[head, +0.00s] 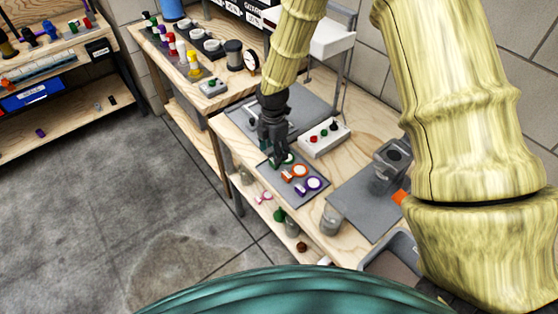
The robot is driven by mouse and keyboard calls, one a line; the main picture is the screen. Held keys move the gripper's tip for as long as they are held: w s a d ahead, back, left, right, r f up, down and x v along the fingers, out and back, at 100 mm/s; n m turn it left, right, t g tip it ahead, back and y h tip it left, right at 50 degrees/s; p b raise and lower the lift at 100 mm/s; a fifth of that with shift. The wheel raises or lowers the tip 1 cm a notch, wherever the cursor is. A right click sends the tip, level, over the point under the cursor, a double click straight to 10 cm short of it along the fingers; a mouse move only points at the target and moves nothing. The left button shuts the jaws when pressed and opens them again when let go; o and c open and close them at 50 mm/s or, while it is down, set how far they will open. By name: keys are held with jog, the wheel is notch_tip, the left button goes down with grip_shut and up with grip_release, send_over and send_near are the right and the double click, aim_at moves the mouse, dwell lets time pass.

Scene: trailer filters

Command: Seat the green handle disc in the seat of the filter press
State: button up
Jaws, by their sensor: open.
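The green handle disc (287,159) lies on a dark grey mat (283,186) on the wooden bench, at the back of a row with an orange and a purple disc. My gripper (276,160) points down right at the green disc, and its dark fingers hide part of it. The gripper is open; whether the fingers touch the disc cannot be told. A grey device with a round dark opening (391,165), which looks like the filter press, stands on another grey mat to the right. Its opening looks empty.
The orange disc (294,172) and purple disc (313,184) lie close beside the green one. A control box (325,138) with coloured buttons stands behind them. A glass jar (331,220) stands near the front edge. The grey mat (352,207) left of the device is clear.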

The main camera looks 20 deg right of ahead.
aim_at(291, 159)
jog(key=shift+w+d+f+p, duration=0.15)
jog(key=shift+f+p, duration=0.35)
jog(key=shift+f, duration=0.35)
jog(key=shift+s+d+f+p, duration=0.15)
jog(key=shift+f+p, duration=0.35)
jog(key=shift+f, duration=0.3)
jog(key=shift+w+f, duration=0.15)
jog(key=shift+f, duration=0.8)
jog(key=c, duration=0.9)
